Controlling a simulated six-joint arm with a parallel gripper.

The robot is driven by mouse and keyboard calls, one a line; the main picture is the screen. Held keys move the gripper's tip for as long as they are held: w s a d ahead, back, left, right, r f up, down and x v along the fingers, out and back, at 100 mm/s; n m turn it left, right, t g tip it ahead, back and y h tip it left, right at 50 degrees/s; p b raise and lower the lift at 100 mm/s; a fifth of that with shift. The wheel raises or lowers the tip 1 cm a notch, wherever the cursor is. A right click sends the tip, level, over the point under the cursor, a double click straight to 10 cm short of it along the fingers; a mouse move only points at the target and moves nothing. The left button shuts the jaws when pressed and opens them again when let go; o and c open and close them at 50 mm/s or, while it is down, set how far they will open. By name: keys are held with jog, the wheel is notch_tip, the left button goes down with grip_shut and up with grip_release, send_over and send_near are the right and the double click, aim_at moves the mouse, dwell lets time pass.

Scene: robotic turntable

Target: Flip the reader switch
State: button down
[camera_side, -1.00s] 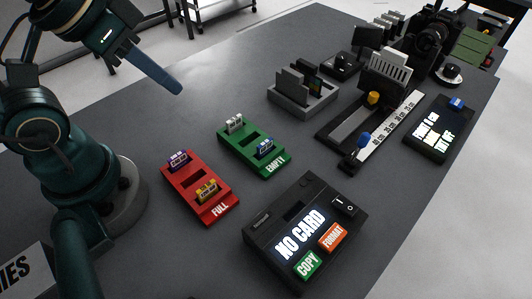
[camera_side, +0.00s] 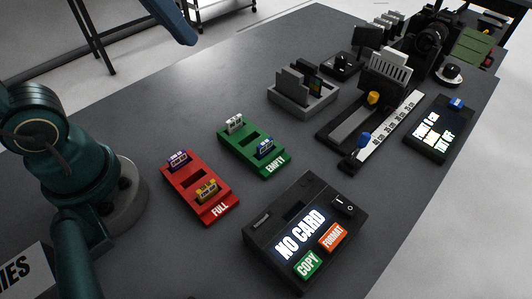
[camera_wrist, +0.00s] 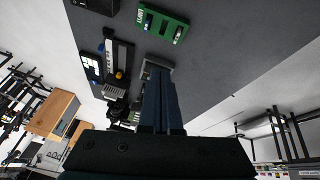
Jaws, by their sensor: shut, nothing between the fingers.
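The card reader (camera_side: 305,232) is a black box at the front of the table in the side view. Its lit screen reads "NO CARD", with a green COPY button (camera_side: 307,264) and an orange FORMAT button (camera_side: 332,236) beside it. The reader switch (camera_side: 345,205), a black rocker marked I and O, sits at its upper right corner. My gripper's blue fingers (camera_side: 172,18) are at the top edge of the side view, high above the table and far from the reader. In the wrist view my gripper (camera_wrist: 160,75) is shut and empty. The reader's switch is not clear in the wrist view.
A red FULL holder (camera_side: 222,211) and a green EMPTY holder (camera_side: 276,169) with small cards stand left of the reader. Behind are a grey card rack (camera_side: 318,108), a slider rail with a ruler (camera_side: 390,128) and a lit panel (camera_side: 430,146). The table's right edge is close to the reader.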

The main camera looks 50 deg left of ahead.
jog(key=w+d+r+g, duration=0.1)
jog(key=w+d+r, duration=0.3)
jog(key=m+g+h, duration=0.1)
jog(key=m+g, duration=0.2)
jog(key=g, duration=0.1)
send_over(349, 209)
jog(key=a, duration=0.3)
notch_tip(349, 209, down, 8)
jog(key=shift+f, duration=0.15)
jog(key=f, duration=0.4)
jog(key=d+f, duration=0.1)
jog(key=f, duration=0.4)
jog(key=d+f, duration=0.1)
jog(key=f, duration=0.3)
jog(key=shift+d+f, duration=0.2)
jog(key=shift+f, duration=0.05)
jog(key=shift+f, duration=0.1)
